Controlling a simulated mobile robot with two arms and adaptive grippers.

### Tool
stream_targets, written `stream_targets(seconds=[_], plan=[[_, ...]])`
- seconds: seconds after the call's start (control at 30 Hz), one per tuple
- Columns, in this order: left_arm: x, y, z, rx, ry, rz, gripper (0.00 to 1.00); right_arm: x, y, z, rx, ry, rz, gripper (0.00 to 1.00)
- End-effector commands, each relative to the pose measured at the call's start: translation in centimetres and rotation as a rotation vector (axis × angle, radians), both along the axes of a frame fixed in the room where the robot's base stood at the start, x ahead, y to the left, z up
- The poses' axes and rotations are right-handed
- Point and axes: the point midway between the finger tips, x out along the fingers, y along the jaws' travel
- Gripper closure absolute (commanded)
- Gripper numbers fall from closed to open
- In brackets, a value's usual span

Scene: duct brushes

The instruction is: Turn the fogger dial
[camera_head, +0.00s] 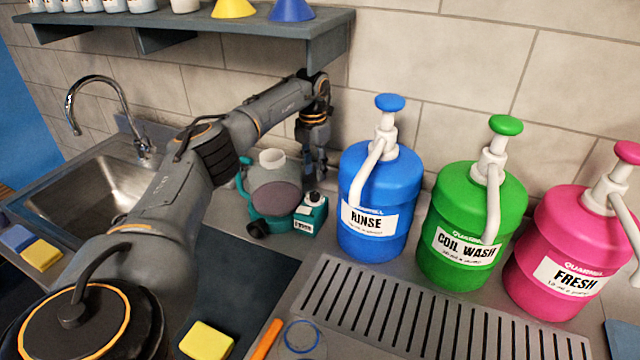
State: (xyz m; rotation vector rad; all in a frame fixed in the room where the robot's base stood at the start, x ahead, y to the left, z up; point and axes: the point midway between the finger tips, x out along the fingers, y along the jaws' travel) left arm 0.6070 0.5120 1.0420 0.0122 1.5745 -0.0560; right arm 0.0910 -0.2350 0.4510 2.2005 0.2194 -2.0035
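The fogger (274,188) stands on the counter against the tiled wall, left of the blue jug. It has a teal body, a rounded tank with a purplish lower part and a pale cap. A teal box with a small white label (304,226) is at its right, with a dark and white knob-like part, perhaps the dial (314,198), on top. My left gripper (314,178) points down just behind and above this box. Its fingers are small and partly hidden, so their opening is unclear. Contact with the fogger cannot be told. My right gripper is out of view.
Blue RINSE (375,243), green COIL WASH (455,268) and pink FRESH (560,300) pump jugs stand to the right. A slotted drain grate (345,268) lies before them. A shelf (190,22) overhangs at upper left, above a sink (100,190). A yellow sponge (206,341) lies in front.

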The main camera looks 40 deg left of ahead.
Motion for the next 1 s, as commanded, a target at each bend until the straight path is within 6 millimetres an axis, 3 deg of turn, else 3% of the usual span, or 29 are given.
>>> stream_targets(seconds=[0.17,0.6,0.93,1.0], plan=[[-0.1,-0.1,-1.2,-0.001,0.004,0.000,0.65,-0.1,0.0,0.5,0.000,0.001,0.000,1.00],[-0.1,-0.2,-7.1,0.000,0.002,0.001,0.65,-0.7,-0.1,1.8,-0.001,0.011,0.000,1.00],[-0.1,-0.2,-7.5,0.000,0.000,0.000,0.65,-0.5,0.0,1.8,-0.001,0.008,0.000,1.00],[-0.1,-0.2,-7.5,0.000,0.000,0.000,0.79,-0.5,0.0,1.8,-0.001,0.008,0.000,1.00]])
